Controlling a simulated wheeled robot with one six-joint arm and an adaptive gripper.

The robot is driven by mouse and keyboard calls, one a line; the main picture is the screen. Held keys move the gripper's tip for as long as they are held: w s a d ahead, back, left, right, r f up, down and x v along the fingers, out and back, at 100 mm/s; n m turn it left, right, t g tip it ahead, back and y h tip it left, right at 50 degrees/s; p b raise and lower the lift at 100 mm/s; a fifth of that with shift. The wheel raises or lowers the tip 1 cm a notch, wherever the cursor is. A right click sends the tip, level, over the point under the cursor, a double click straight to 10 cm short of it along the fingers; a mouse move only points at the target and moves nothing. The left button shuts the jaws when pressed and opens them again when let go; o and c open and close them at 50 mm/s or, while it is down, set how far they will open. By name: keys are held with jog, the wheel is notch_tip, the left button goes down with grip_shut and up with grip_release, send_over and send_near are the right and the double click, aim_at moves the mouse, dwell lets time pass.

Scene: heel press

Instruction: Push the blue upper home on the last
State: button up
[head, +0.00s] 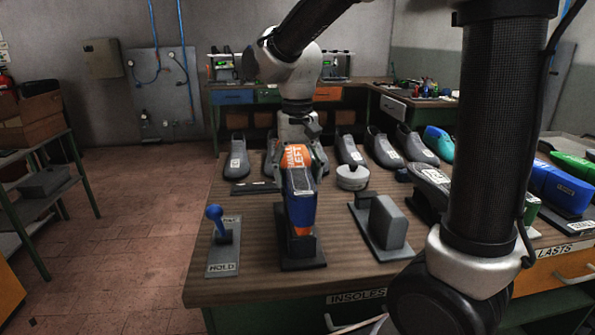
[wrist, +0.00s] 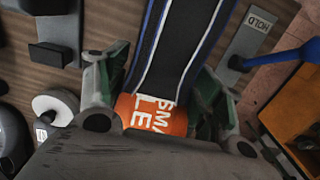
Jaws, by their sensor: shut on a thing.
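The blue upper (head: 300,207) stands over an orange last (head: 298,157) on a dark stand at the front of the bench. The last's labelled orange end shows above the upper, and a little orange shows below it. In the wrist view, the upper (wrist: 180,50) appears as a dark strip with blue and white edges, and the orange last (wrist: 152,116) lies between my fingers. My gripper (head: 302,160) is around the top end, shut on the orange last. The inside fit of upper and last is hidden.
A blue-knobbed lever (head: 215,213) on a HOLD plate stands left of the stand. A grey block fixture (head: 388,222) and a round white-topped thing (head: 352,177) are to the right. Several grey shoes line the back, and coloured lasts stand at the right.

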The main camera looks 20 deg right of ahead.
jog(key=shift+f, duration=0.25)
jog(key=o, duration=1.2)
notch_tip(320, 180, up, 12)
jog(key=shift+w, duration=0.2)
dwell(0.3)
